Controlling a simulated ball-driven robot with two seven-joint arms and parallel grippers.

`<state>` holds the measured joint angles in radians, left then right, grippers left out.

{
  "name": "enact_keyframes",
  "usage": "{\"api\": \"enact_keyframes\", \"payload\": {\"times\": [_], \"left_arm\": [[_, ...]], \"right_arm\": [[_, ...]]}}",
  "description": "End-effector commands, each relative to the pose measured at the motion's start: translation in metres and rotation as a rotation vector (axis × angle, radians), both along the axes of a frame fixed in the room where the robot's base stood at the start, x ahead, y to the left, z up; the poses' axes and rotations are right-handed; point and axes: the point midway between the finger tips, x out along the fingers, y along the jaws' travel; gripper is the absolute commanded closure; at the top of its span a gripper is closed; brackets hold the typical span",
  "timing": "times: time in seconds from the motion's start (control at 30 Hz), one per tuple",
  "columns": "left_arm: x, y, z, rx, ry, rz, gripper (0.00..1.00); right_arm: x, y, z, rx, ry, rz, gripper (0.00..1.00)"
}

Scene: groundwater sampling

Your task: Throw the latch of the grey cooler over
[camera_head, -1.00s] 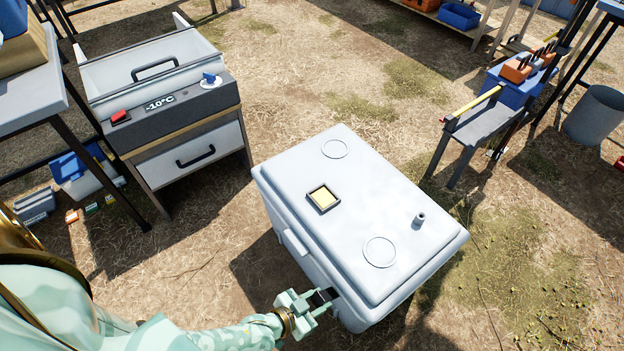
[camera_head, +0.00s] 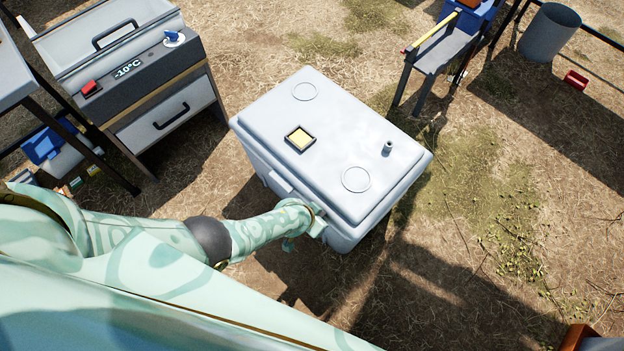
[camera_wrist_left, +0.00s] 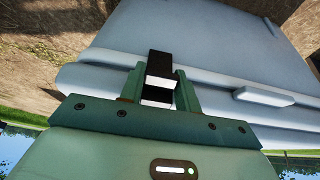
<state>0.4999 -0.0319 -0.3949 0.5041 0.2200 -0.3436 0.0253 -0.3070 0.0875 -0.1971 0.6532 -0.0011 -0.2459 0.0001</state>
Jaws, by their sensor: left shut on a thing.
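The pale grey cooler (camera_head: 325,115) stands on the ground with its lid closed. Its lid has a yellow label and a small knob. My left gripper (camera_head: 316,222) is at the cooler's near side wall, just under the lid edge, partly hidden by my own arm. In the left wrist view, my left gripper's green fingers are shut around a small black-and-white piece, apparently the latch (camera_wrist_left: 160,65), against the cooler's side (camera_wrist_left: 205,45). The head view hides this piece. A light grey bar (camera_head: 280,184) sits farther along the same wall; it also shows in the wrist view (camera_wrist_left: 263,97). My right gripper is not seen.
A freezer box (camera_head: 165,95) with a -10°C display stands behind left, beside a table (camera_head: 15,75). A narrow grey stand (camera_head: 440,55) and a grey bin (camera_head: 551,32) are at the back right. The dry ground right of the cooler is clear.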

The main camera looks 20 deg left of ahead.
Motion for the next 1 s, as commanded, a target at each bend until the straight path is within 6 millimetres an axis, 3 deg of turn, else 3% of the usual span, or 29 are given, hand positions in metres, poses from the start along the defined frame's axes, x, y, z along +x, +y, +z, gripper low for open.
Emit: {"api": "enact_keyframes", "payload": {"times": [0.67, 0.7, 0.77, 1.0], "left_arm": [[0.0044, -0.0016, 0.0012, 0.022, 0.063, 0.001, 1.0], [0.0044, -0.0016, 0.0012, 0.022, 0.063, 0.001, 0.65], [0.0044, -0.0016, 0.0012, 0.022, 0.063, 0.001, 0.48], [0.0043, -0.0016, 0.0013, 0.023, 0.063, 0.0, 0.45]], "right_arm": [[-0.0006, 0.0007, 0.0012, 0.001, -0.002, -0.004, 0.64], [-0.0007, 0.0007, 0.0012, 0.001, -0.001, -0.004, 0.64], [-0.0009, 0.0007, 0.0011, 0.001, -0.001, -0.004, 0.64], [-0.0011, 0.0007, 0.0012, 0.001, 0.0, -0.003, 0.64]]}}
